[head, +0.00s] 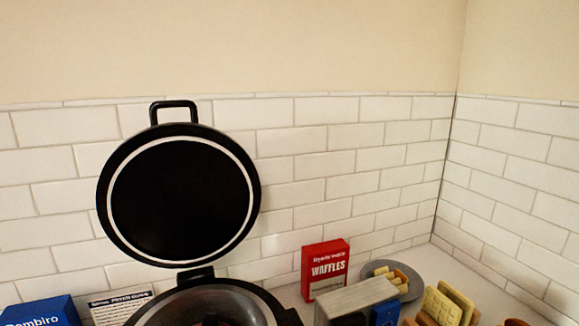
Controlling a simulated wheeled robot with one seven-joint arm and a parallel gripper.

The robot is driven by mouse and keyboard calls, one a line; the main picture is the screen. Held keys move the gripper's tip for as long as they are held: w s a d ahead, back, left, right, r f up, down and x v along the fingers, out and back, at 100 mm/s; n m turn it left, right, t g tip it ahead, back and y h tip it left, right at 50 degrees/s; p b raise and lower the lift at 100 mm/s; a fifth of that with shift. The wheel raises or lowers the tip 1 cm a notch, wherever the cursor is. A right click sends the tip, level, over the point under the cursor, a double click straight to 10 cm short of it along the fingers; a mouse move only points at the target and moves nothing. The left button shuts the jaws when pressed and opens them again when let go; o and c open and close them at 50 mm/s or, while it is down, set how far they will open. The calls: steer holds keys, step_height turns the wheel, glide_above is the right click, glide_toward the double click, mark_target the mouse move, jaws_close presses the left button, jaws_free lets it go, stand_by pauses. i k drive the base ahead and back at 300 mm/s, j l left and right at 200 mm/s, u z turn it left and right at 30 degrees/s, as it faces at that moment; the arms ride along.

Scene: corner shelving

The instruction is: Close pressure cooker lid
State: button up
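The pressure cooker lid (180,195) stands open and upright in the head view, left of the middle. It is a round black disc with a white ring inside and a black handle (174,105) on top. Its lower edge meets a hinge (195,273) at the back of the pot. The pressure cooker pot (240,292) shows only its rear rim and part of its grey inside. The rest of the pot is cut off by the bottom edge. My gripper is not in view.
A red waffles box (325,268) stands right of the pot. A grey plate (408,276) with food, a grey block-like object (356,298) and yellow pieces (455,300) lie further right. A blue box (40,312) is at bottom left. A tiled wall is close behind the lid.

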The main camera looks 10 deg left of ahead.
mark_target(183, 194)
steer(key=k+j+u, duration=0.1)
steer(key=j, duration=0.25)
steer(key=k+j+u, duration=0.1)
steer(key=j, duration=0.2)
steer(key=k+j+u, duration=0.15)
steer(key=j, duration=0.2)
steer(key=k+j+u, duration=0.1)
steer(key=j, duration=0.25)
